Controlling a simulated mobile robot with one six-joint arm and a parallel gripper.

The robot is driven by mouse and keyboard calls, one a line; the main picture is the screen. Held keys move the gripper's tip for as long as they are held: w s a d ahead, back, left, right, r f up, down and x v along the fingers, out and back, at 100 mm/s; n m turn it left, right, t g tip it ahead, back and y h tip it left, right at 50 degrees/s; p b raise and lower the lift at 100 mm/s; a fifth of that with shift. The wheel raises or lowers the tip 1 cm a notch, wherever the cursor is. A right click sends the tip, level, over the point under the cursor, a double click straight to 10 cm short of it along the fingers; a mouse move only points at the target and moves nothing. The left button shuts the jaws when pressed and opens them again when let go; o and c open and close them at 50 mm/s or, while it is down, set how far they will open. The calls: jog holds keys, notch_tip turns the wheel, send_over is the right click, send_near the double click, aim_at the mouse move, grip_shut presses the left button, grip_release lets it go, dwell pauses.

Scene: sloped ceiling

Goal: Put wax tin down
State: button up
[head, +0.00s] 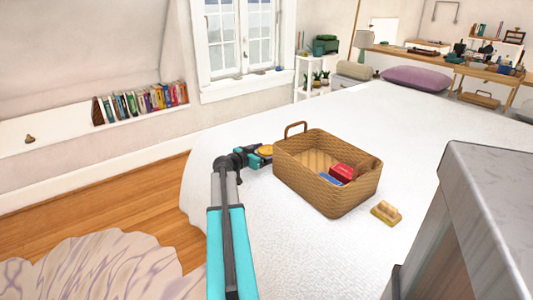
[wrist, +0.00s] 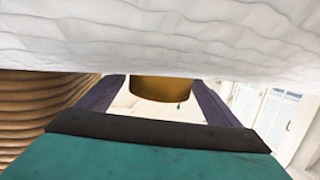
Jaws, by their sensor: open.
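The wax tin (head: 266,150) is a small round tin with an amber-yellow top. It is on the white bed (head: 235,215), just left of the wicker basket. In the wrist view, which looks upside down, the tin (wrist: 160,88) sits between my two fingers and meets the white bedding. My gripper (head: 262,152) is open around the tin, low over the bed. The fingers (wrist: 158,100) show on both sides of the tin; whether either touches it I cannot tell.
The wicker basket (head: 315,189) holds a red box (head: 341,172) and a blue item (head: 330,179). A wooden brush-like block (head: 386,212) lies right of it. A grey-topped piece (head: 490,200) stands at the right front.

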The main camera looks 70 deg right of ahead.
jog(key=shift+a+r+p, duration=0.1)
jog(key=shift+p, duration=0.9)
jog(key=v, duration=1.3)
jog(key=shift+a, duration=0.35)
